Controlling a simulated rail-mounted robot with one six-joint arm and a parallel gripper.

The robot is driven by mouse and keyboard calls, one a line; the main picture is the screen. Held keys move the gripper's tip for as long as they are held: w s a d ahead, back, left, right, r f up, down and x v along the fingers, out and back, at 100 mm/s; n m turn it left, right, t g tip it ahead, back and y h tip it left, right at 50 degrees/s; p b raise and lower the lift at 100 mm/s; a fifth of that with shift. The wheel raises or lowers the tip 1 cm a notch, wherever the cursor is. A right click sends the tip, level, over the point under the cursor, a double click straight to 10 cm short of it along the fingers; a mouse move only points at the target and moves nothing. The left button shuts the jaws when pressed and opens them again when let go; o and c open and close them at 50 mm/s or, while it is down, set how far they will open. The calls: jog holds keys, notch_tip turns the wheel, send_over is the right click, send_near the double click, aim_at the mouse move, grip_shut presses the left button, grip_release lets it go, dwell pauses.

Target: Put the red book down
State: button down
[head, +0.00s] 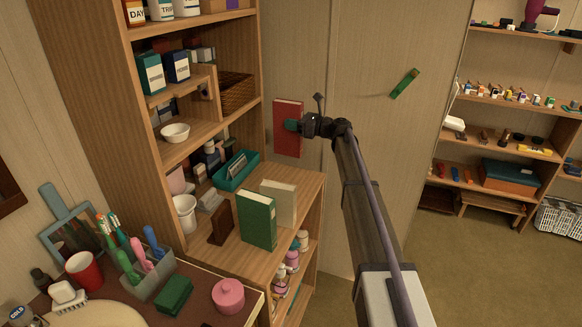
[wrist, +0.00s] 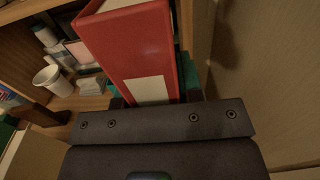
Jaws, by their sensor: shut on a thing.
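The red book (head: 287,128) is upright in the air near the wall, beside the wooden shelf unit in the head view. My gripper (head: 294,126) is shut on it. In the wrist view the red book (wrist: 133,50) fills the upper middle, with a pale label on its spine and white pages at its top. My gripper (wrist: 155,100) is below it there, its fingers mostly hidden by the book and the dark gripper body. The book is apart from the shelf unit's counter (head: 306,187) in the head view.
A green book (head: 257,220) and a cream book (head: 279,203) stand on the counter. A teal bin (head: 236,170), a white cup (head: 185,214) and a brown wooden piece (head: 221,225) are also there. The counter's back right corner looks bare. Right of it are wall and floor.

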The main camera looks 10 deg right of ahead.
aim_at(293, 143)
notch_tip(293, 143, down, 9)
jog(key=b, duration=0.7)
jog(key=shift+f, duration=0.1)
jog(key=shift+r, duration=0.35)
jog(key=shift+f, duration=0.15)
jog(key=c, duration=1.2)
grip_release()
jog(key=shift+f, duration=0.1)
jog(key=o, duration=0.4)
jog(key=shift+r, duration=0.2)
jog(key=v, duration=1.2)
